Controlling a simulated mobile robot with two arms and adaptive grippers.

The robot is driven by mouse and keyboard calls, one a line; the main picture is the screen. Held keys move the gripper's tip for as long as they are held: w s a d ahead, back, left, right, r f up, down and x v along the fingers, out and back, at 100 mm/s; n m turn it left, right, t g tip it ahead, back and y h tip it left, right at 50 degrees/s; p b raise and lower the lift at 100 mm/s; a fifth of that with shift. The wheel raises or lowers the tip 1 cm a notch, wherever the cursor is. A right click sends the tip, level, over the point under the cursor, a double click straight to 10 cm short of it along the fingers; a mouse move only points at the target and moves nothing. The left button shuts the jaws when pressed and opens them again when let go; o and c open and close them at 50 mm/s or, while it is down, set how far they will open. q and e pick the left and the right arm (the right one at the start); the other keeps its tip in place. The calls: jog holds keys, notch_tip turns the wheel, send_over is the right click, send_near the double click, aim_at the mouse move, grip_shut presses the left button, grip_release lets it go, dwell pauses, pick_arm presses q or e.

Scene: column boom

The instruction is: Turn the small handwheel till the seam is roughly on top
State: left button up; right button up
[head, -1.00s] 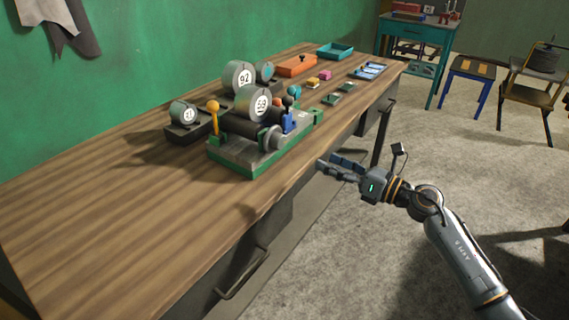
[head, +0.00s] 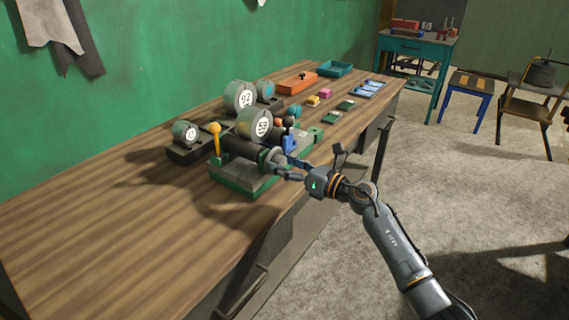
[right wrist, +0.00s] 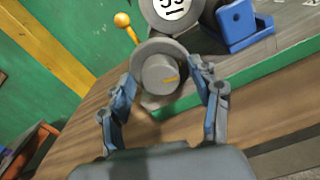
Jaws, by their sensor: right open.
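The small handwheel (right wrist: 160,72) is a grey round wheel with a hub at the front of the machine. In the head view the handwheel (head: 274,161) is partly covered by my gripper. My right gripper (head: 294,169) is at the handwheel. In the right wrist view its open fingers (right wrist: 163,85) stand on either side of the wheel; whether they touch it I cannot tell. My left gripper is not in view.
The machine's green base (head: 242,178) sits at the wooden bench's (head: 130,235) front edge. A yellow-knobbed lever (head: 215,140) stands left of the handwheel, a blue block (head: 290,143) right. Numbered drums (head: 240,97) stand behind. The bench's left part is clear.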

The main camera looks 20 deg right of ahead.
jog(key=c, duration=1.1)
jog(key=shift+c, duration=0.2)
jog(key=m+p, duration=0.2)
jog(key=m, duration=0.1)
jog(key=shift+r+m+p, duration=0.1)
jog(key=shift+m+p, duration=0.2)
jog(key=shift+p, duration=0.05)
jog(key=shift+w+m+p, duration=0.1)
jog(key=shift+m+p, duration=0.75)
jog(key=shift+m, duration=0.65)
